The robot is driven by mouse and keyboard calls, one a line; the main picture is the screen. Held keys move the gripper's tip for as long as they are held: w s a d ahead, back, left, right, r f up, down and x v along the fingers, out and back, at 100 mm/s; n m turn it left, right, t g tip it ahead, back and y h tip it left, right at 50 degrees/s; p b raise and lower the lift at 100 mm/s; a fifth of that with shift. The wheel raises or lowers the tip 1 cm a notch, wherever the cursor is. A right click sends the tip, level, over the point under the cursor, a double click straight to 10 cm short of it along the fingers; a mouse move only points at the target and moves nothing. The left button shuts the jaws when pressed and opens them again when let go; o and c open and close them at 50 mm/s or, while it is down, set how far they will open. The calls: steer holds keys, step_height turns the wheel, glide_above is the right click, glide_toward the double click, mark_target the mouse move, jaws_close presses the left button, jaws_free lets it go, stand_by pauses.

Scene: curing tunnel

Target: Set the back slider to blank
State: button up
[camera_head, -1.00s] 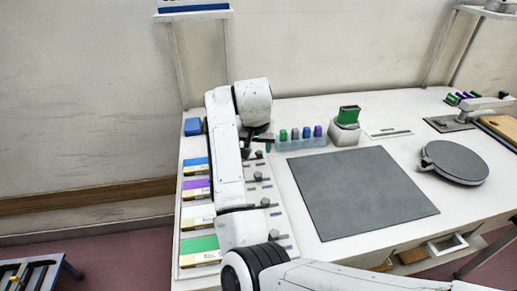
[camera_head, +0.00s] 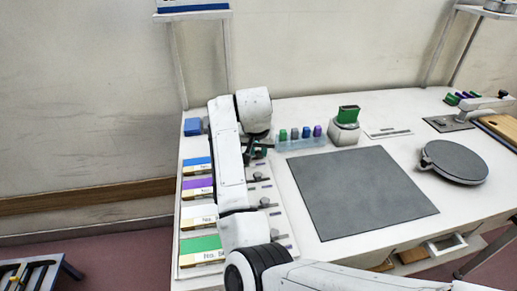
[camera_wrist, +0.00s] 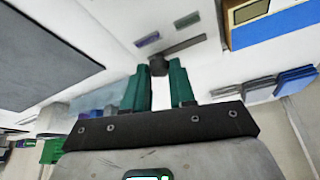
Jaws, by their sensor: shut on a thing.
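The back slider's dark knob (camera_wrist: 158,62) sits between the two green fingertips of my gripper (camera_wrist: 159,76) in the wrist view. The gripper is shut on it. A grey slot (camera_wrist: 186,47) runs from the knob to the right, so the knob is at the slot's left end there. A purple mark (camera_wrist: 148,40) and a grey-green mark (camera_wrist: 188,20) lie beside the slot; I cannot read any wording. In the head view my gripper (camera_head: 261,147) is at the back of the slider board, mostly behind my arm, and the back knob is hard to make out.
A blue-topped block (camera_head: 196,165) is in line with the back slider. Purple (camera_head: 197,188), white (camera_head: 199,216) and green (camera_head: 199,250) blocks follow towards the front. Other knobs (camera_head: 264,202) stand nearby. A clear rack of coloured pieces (camera_head: 301,143) is close right; a grey mat (camera_head: 360,195) lies beyond.

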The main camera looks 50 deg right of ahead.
jaws_close()
steer(key=shift+w+a+r+p, duration=0.15)
steer(key=shift+w+a+p, duration=0.1)
steer(key=shift+a+p, duration=0.1)
steer(key=shift+w+a, duration=0.4)
steer(key=shift+a, duration=0.2)
steer(key=o, duration=0.8)
jaws_free()
steer(key=v, duration=1)
steer(key=shift+r, duration=0.25)
